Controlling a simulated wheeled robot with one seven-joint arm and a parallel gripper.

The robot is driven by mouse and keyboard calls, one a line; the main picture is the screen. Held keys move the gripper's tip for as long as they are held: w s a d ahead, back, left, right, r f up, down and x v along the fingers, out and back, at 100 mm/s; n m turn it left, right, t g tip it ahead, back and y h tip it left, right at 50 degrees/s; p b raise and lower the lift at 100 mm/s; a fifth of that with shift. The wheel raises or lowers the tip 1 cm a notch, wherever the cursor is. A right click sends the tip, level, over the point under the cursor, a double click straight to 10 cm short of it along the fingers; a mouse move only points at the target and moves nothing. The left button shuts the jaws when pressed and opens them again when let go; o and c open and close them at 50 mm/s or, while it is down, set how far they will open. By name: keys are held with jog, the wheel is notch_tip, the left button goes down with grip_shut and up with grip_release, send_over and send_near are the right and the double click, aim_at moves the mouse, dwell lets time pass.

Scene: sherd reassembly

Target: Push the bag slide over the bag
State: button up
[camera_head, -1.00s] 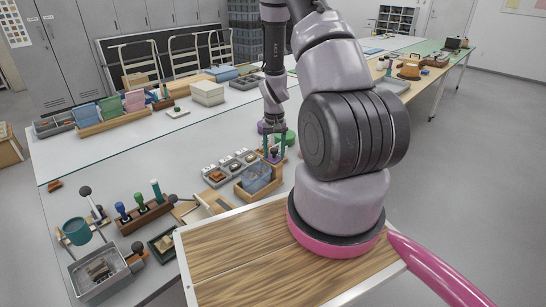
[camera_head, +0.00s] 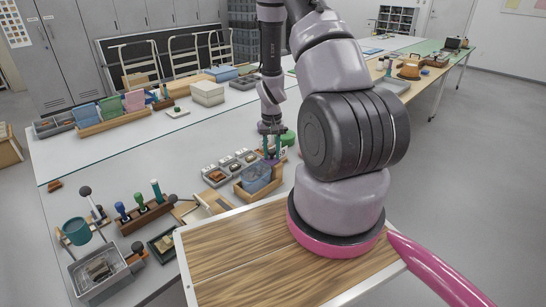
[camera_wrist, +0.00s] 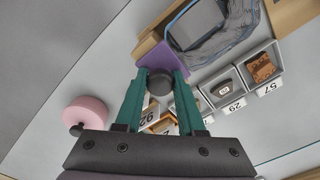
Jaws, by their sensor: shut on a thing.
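The bag slide is a purple plate (camera_wrist: 168,58) with a dark round knob (camera_wrist: 158,82), seen in the wrist view. My gripper (camera_wrist: 160,80) is shut on this knob, with a teal finger on each side. The clear bluish bag (camera_wrist: 218,35) lies in a wooden tray (camera_wrist: 150,66), and the plate is at the bag's near end. In the head view the bag (camera_head: 256,178) sits in its tray in front of my gripper (camera_head: 272,153). My fingers hide most of the slide there, and I cannot tell how far it overlaps the bag.
Grey compartments (camera_head: 216,176) holding sherds, with number labels, stand beside the tray. A pink round object (camera_wrist: 88,113) is on the other side of my gripper in the wrist view. A green round object (camera_head: 289,138) stands just behind my gripper. Bare tabletop (camera_head: 150,150) lies to the left.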

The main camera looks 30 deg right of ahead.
jog(key=shift+s+a+f, duration=0.15)
jog(key=shift+s+a, duration=0.2)
jog(key=shift+a, duration=0.1)
jog(key=o, duration=0.8)
jog(key=shift+o, duration=0.3)
jog(key=shift+w+r, duration=0.15)
jog(key=shift+r, duration=2.7)
jog(key=shift+r, duration=0.1)
